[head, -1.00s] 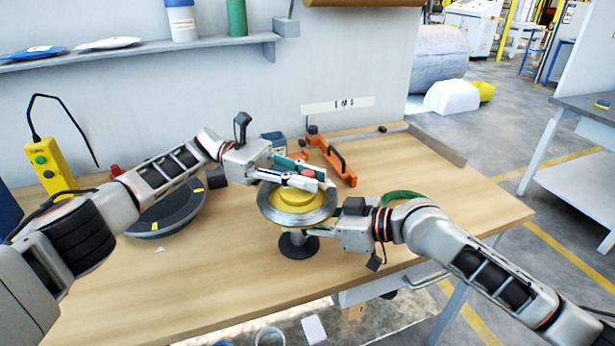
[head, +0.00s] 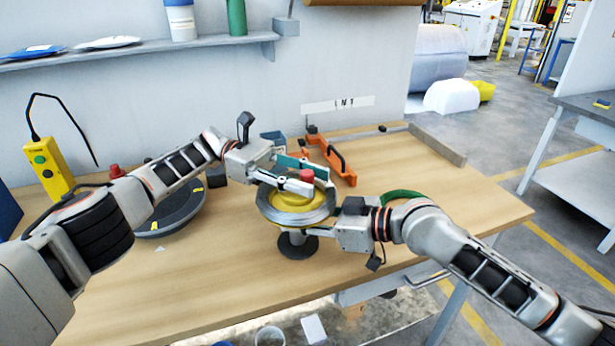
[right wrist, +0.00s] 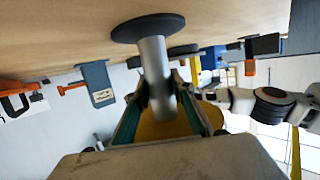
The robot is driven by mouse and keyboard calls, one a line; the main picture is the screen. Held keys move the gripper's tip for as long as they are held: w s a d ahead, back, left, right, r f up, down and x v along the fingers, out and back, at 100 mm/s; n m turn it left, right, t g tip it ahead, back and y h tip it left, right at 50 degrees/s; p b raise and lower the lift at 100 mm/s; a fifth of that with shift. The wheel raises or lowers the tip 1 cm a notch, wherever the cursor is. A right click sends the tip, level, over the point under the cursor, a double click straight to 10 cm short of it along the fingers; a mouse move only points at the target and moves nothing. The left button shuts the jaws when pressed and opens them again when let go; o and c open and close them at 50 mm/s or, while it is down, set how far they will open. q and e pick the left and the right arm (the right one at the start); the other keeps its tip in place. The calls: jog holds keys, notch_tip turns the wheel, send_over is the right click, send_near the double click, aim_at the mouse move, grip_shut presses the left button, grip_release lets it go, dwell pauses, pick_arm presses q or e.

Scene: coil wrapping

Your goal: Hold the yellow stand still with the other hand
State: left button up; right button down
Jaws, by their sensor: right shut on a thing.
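The yellow stand (head: 291,201) is a round yellow top on a grey post with a dark round base on the bench. A silvery coil (head: 268,212) surrounds its top. My right gripper (head: 306,232) is shut on the post, under the coil. The right wrist view, upside down, shows the post (right wrist: 154,75) between its fingers and the base (right wrist: 148,27). My left gripper (head: 318,180) is above the stand's top with its fingers apart. A red knob-like piece (head: 306,176) shows between its fingertips; whether they touch it is unclear.
An orange tool (head: 340,160) lies behind the stand. A dark round tray (head: 172,214) and a yellow control box (head: 48,167) are at left. The front of the wooden bench (head: 200,290) is clear. A shelf (head: 150,54) runs along the wall.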

pick_arm(q)
jog(key=shift+r, duration=0.15)
notch_tip(320, 180, up, 10)
jog(key=shift+f, duration=0.1)
dwell(0.5)
jog(key=shift+d+f, duration=0.2)
jog(key=shift+f, duration=0.05)
jog(key=w+d+f+t+h, duration=0.1)
jog(key=d+f+t+h, duration=0.1)
jog(key=d+f+t, duration=0.25)
jog(key=n+t+y, duration=0.8)
jog(key=n+t, duration=1)
jog(key=t, duration=0.2)
send_near(310, 172)
jog(key=x, duration=0.9)
jog(key=shift+w, duration=0.45)
